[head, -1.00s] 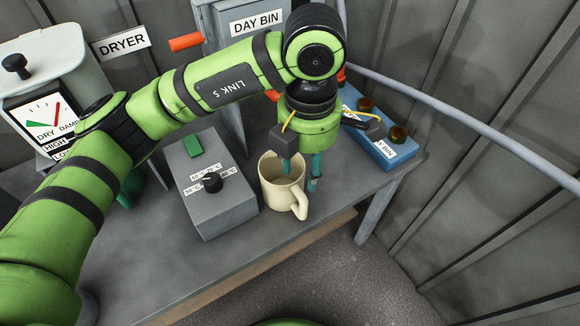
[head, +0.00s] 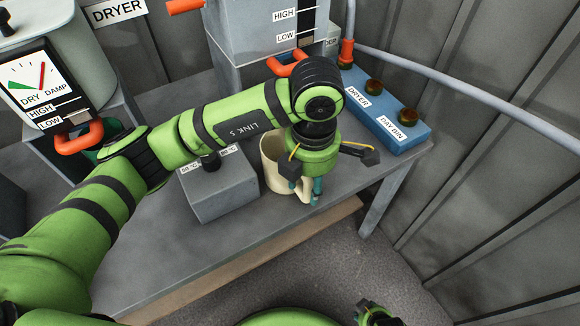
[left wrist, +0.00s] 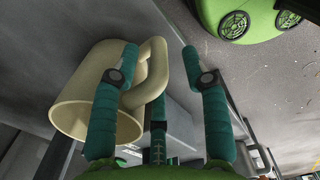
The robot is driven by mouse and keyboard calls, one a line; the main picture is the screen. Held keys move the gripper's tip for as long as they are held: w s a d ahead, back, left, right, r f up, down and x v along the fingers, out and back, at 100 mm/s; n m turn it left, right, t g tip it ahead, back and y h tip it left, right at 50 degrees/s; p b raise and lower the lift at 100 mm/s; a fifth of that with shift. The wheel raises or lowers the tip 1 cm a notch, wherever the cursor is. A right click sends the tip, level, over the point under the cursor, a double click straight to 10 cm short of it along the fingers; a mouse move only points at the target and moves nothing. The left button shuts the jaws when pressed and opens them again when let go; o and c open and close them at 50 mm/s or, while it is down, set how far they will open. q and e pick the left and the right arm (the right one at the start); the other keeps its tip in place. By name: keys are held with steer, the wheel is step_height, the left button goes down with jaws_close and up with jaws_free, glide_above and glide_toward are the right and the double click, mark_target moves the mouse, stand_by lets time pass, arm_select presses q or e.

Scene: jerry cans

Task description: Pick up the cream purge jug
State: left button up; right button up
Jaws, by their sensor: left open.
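The cream purge jug (head: 271,165) stands upright on the grey bench, partly hidden behind my left gripper in the head view. My left gripper (head: 309,194) is open and points down at the jug's handle side. In the left wrist view the jug (left wrist: 85,90) lies to the left with its open mouth toward the lower left.
A grey control box (head: 222,190) with a black knob stands just left of the jug. A blue box (head: 385,118) with round buttons is at the bench's right. The day bin stand (head: 240,85) is behind. The bench's front edge is close to the jug.

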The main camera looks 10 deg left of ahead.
mark_target(308, 192)
arm_select(q)
step_height(308, 192, down, 4)
steer(key=shift+w+r, duration=0.1)
jaws_close()
steer(key=shift+r, duration=0.15)
